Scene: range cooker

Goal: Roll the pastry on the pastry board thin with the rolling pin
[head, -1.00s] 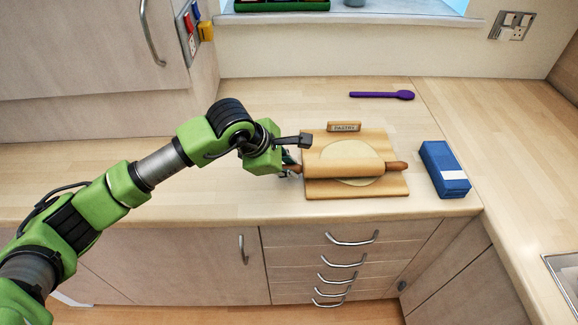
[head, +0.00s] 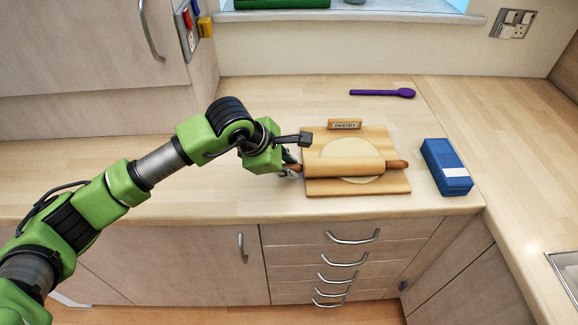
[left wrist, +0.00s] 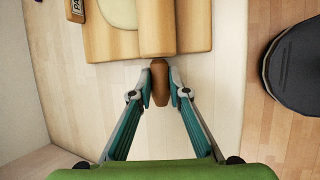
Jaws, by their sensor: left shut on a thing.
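The pastry board (head: 400,187) lies on the worktop with a flat, pale, rounded sheet of pastry (head: 352,149) on it. The wooden rolling pin (head: 345,168) lies crosswise over the pastry, which shows both behind and in front of it. My left gripper (head: 292,167) is at the pin's left handle. In the left wrist view my left gripper (left wrist: 160,84) is shut on that handle (left wrist: 160,90), one finger on each side. The board also shows there (left wrist: 110,48). The part of the pastry under the pin is hidden. My right gripper is not in view.
A small block marked PASTRY (head: 344,124) stands behind the board. A blue packet (head: 445,167) lies to its right. A purple spoon (head: 382,93) lies farther back. The worktop left of the board is clear behind my arm. Drawers (head: 340,260) are below the front edge.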

